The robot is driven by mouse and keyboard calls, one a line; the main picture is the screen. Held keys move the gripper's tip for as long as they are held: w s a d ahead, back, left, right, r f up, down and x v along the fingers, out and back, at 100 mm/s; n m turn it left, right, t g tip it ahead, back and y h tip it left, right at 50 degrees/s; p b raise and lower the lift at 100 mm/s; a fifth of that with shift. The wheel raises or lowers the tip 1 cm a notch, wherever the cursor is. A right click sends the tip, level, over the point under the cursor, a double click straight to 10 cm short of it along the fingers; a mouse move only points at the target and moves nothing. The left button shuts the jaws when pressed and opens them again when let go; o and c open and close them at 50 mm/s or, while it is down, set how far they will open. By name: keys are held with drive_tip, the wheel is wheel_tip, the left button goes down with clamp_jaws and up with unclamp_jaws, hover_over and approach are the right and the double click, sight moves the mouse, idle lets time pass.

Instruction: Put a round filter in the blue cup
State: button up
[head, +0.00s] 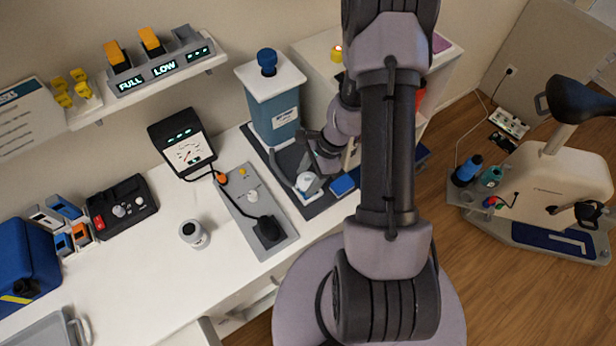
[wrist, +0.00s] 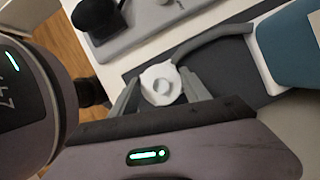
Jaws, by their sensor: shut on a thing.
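My gripper (head: 310,178) is low over the dark mat, in front of the teal container. The piece also shows in the head view (head: 308,184). I cannot tell for sure that it is a round filter. A small blue object (head: 343,185) lies on the mat just right of the gripper; I cannot make out whether it is a cup. My arm hides part of the mat.
A grey panel (head: 240,195) with a black block lies to the left. A white canister (head: 194,234) stands on the counter, with clear room around it.

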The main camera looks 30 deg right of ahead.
drive_tip(key=shift+f, duration=0.2)
drive_tip(key=shift+f+b, duration=0.3)
drive_tip(key=shift+b, duration=0.2)
drive_tip(key=shift+f+b, duration=0.85)
drive_tip(key=shift+f, duration=0.05)
drive_tip(key=o, duration=1.4)
drive_tip(key=shift+r, duration=0.1)
drive_tip(key=p+v, duration=0.5)
drive_tip(key=v, duration=1.2)
drive_tip(key=shift+d, duration=0.2)
